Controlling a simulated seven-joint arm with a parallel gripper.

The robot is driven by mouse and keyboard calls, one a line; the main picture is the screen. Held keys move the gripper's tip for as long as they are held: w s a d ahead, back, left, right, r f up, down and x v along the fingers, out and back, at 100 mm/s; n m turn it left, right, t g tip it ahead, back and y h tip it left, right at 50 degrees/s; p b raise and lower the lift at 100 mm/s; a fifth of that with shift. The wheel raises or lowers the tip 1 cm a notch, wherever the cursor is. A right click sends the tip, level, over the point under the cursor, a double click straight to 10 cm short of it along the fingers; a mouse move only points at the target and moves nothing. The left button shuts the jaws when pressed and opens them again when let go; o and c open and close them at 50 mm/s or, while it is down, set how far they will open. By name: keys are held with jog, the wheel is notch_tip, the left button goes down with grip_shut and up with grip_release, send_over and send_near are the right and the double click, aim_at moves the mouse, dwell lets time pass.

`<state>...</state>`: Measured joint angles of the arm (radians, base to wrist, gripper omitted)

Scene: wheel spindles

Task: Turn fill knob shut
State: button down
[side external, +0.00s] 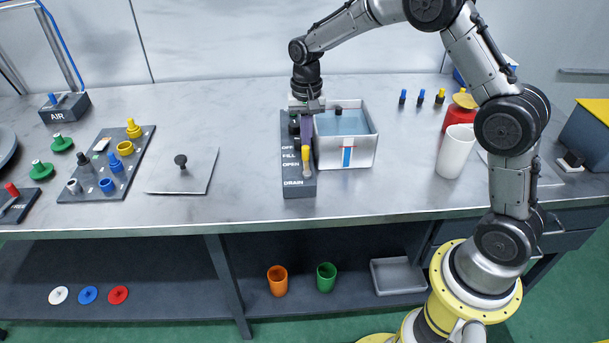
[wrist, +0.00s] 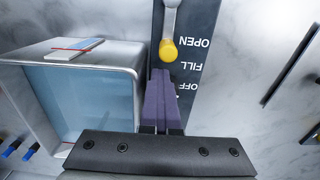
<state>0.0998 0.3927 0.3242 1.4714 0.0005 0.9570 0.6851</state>
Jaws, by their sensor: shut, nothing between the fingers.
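A dark control panel (side external: 299,190) stands against the left side of the water tank (side external: 360,156). Its labels read OFF, FILL, OPEN and DRAIN. A lever with a yellow end (side external: 283,165) is beside OPEN and also shows in the wrist view (wrist: 168,50). A black knob (side external: 294,127) shows partly at the panel's far end, below my wrist; its setting cannot be read. My gripper (side external: 306,146) points down over the panel beside the tank. Its purple fingers are together and empty in the wrist view (wrist: 160,88). The gripper body hides the panel's far end there.
The open-topped tank holds blue water and a small black object (side external: 338,111). A white cup (side external: 455,151) and a red container (side external: 460,117) stand to the right. A grey plate with a black knob (side external: 181,170) lies left. Bare bench lies between plate and panel.

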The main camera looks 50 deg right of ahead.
jog(key=shift+r, duration=0.1)
jog(key=shift+s, duration=0.25)
jog(key=shift+a+r, duration=0.1)
jog(key=shift+s+r, duration=0.1)
jog(key=shift+r, duration=2.7)
